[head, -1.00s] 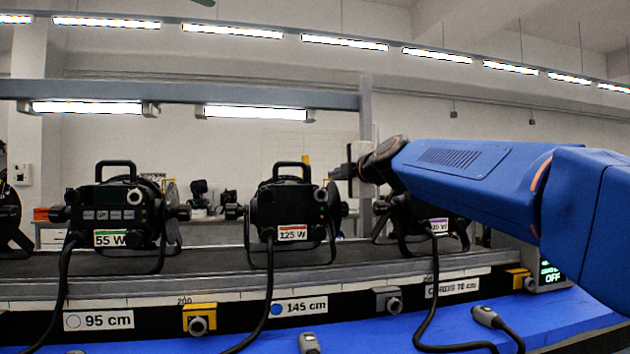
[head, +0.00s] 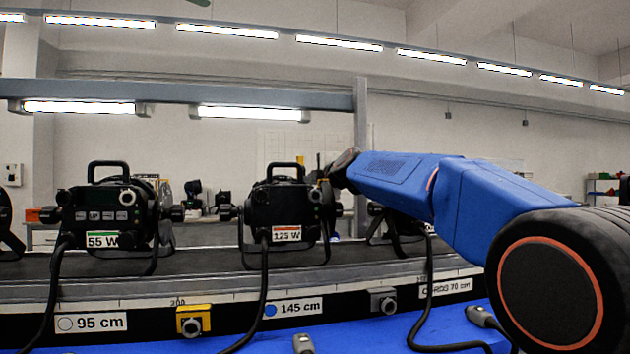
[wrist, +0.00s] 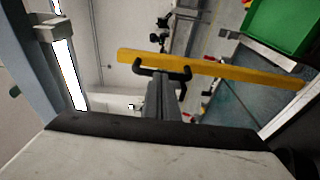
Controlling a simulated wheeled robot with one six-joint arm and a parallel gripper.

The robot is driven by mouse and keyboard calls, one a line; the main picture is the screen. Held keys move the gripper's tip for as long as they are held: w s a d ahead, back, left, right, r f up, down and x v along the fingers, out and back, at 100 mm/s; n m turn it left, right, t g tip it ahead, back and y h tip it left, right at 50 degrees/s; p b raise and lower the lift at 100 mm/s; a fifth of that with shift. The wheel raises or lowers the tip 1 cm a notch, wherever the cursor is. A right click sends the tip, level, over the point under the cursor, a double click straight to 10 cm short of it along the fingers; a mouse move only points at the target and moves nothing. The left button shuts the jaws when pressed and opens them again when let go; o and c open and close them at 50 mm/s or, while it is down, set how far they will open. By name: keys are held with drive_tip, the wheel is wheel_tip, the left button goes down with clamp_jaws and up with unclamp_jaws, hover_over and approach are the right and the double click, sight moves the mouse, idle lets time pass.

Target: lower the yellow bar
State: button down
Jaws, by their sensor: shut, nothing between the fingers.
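The yellow bar (wrist: 225,70) runs across the upper part of the wrist view, from left of centre to the right, tilted slightly down to the right.
The 55 W par can (head: 108,215) stands left of it on the grey rail (head: 200,265). Another can is partly hidden by my arm. Black cables hang over the front edge. A green bin (wrist: 285,30) shows at the upper right of the wrist view.

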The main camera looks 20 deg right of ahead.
drive_tip(key=shift+w, duration=0.4)
